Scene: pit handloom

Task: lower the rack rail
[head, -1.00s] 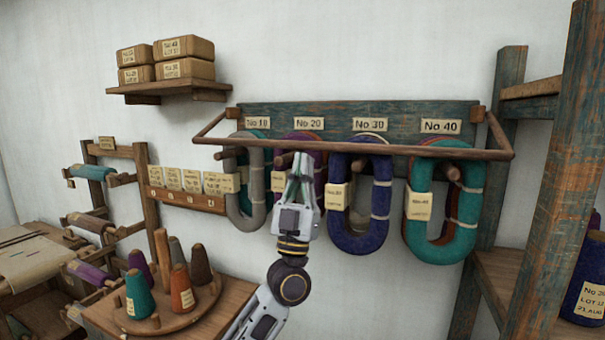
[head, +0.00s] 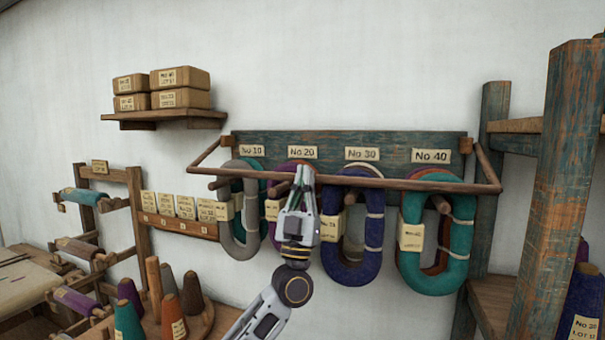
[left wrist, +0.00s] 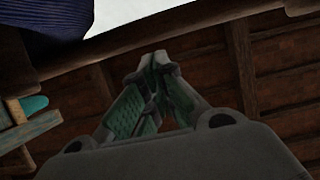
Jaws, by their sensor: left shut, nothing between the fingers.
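The rack rail (head: 400,184) is a thin brown wooden bar running level across the front of the yarn rack. Angled end arms join it to the green-blue back board (head: 330,143). It crosses in front of the upper part of the hanging hanks. My left gripper (head: 304,171) is shut and empty, pointing up, with its fingertips overlapping the rail below the No 20 label. I cannot tell whether they touch it. The left wrist view shows its closed fingers (left wrist: 155,62) from below. My right gripper is not in view.
Yarn hanks hang on pegs: grey (head: 238,210), navy (head: 368,235) and teal (head: 437,240) among them. A box shelf (head: 165,115) is upper left. Cones (head: 175,315) stand lower left. A wooden post frame (head: 560,200) stands right. The wall above the rack is clear.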

